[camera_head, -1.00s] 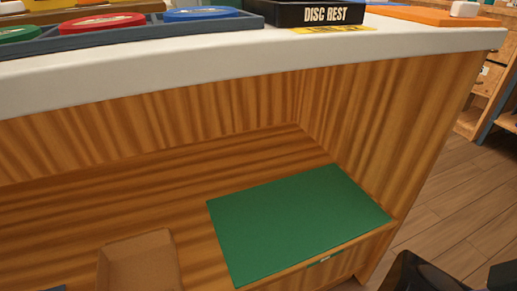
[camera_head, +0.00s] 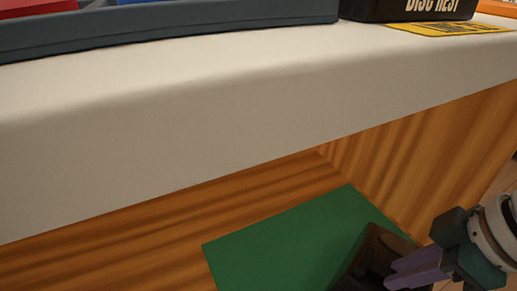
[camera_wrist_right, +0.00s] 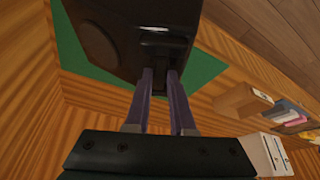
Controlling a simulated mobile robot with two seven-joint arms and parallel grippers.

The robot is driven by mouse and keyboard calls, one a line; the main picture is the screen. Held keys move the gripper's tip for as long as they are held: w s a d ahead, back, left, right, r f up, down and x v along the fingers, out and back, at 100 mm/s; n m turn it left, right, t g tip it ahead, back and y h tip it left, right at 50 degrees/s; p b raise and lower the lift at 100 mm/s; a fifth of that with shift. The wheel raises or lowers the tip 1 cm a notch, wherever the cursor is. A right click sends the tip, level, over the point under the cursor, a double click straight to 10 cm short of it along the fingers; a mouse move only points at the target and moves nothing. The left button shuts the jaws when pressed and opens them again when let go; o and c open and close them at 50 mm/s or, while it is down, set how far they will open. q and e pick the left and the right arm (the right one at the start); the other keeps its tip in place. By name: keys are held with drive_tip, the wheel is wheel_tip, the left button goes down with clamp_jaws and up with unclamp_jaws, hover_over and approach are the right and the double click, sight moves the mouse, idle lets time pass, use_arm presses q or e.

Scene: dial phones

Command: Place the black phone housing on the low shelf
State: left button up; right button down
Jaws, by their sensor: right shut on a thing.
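The black phone housing (camera_head: 378,257) is at the bottom right of the head view, in front of the green mat (camera_head: 270,250) on the low shelf. My right gripper (camera_head: 405,272) is shut on the housing with its purple fingers. In the right wrist view the fingers (camera_wrist_right: 160,100) pinch the near edge of the housing (camera_wrist_right: 125,35), and the green mat (camera_wrist_right: 205,68) shows behind it. I cannot tell whether the housing touches the mat. My left gripper is not in view.
The thick white counter edge (camera_head: 230,130) overhangs the shelf. A wooden side wall (camera_head: 430,150) bounds the shelf on the right. On the counter stand a grey tray (camera_head: 180,27) and the black disc rest box (camera_head: 410,9). The visible wooden shelf floor (camera_head: 120,250) left of the mat is clear.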

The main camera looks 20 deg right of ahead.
drive_tip(key=w+a+f+b, duration=0.1)
drive_tip(key=w+a+b, duration=0.2)
drive_tip(key=w, duration=0.3)
drive_tip(key=w+a+f+b, duration=0.2)
drive_tip(key=w+b, duration=0.3)
drive_tip(key=shift+w+a+f, duration=0.2)
drive_tip(key=shift+w+a, duration=0.2)
drive_tip(key=c, duration=1.1)
unclamp_jaws()
drive_tip(key=shift+f, duration=0.1)
drive_tip(key=shift+c, duration=0.2)
drive_tip(key=o, duration=0.4)
